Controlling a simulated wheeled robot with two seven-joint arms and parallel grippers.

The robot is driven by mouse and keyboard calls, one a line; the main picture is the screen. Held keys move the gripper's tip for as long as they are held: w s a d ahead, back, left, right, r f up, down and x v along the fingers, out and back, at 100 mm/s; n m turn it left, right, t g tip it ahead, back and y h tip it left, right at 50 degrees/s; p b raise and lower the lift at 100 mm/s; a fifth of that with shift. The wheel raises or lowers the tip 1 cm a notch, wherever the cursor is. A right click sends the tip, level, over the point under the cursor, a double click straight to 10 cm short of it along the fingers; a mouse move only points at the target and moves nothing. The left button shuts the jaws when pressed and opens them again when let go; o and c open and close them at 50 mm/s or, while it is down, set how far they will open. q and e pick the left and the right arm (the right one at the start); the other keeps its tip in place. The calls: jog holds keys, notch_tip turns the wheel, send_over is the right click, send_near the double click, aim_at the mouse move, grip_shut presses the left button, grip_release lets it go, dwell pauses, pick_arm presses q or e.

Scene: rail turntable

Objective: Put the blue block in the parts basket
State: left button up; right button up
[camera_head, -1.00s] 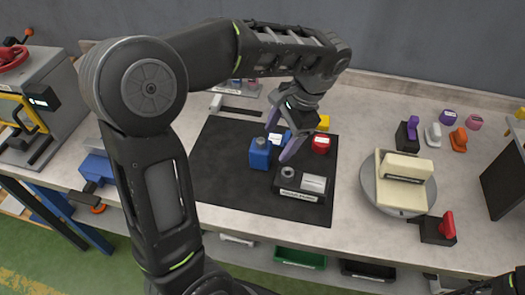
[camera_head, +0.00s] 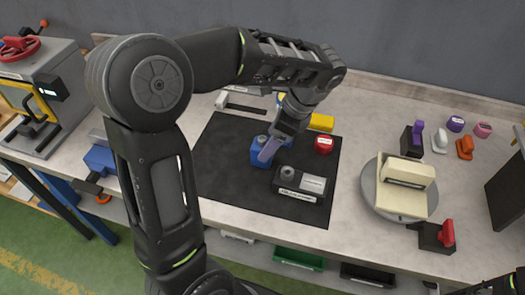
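A blue block (camera_head: 257,152) with a round top stands upright near the middle of the black mat (camera_head: 218,170). My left gripper (camera_head: 267,148) points down at it. One purple-grey finger lies across the block's right side; the other finger is mostly hidden, so its opening and grip are unclear. Another blue piece (camera_head: 288,142) shows partly behind the gripper. I cannot make out which container is the parts basket; a green bin (camera_head: 298,259) and a black bin (camera_head: 367,274) sit below the bench's front edge.
A dark holder (camera_head: 300,194) with a grey cylinder, a red piece (camera_head: 324,145) and a yellow block (camera_head: 321,122) stand close to the gripper. A round turntable (camera_head: 372,204) bears a cream fixture (camera_head: 406,176). The left part of the mat is clear.

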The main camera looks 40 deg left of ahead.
pick_arm(q)
jog(key=shift+a+f, duration=0.1)
jog(key=shift+f, duration=0.1)
jog(key=p+x, duration=0.1)
jog(key=x, duration=0.4)
jog(key=shift+s, duration=0.1)
jog(key=shift+c, duration=0.2)
dwell(0.4)
grip_shut()
dwell(0.6)
jog(key=shift+r, duration=0.1)
notch_tip(320, 180, up, 6)
jog(key=shift+r+b, duration=0.25)
jog(key=shift+b, duration=0.05)
jog(key=shift+r+p, duration=0.7)
jog(key=shift+r, duration=0.95)
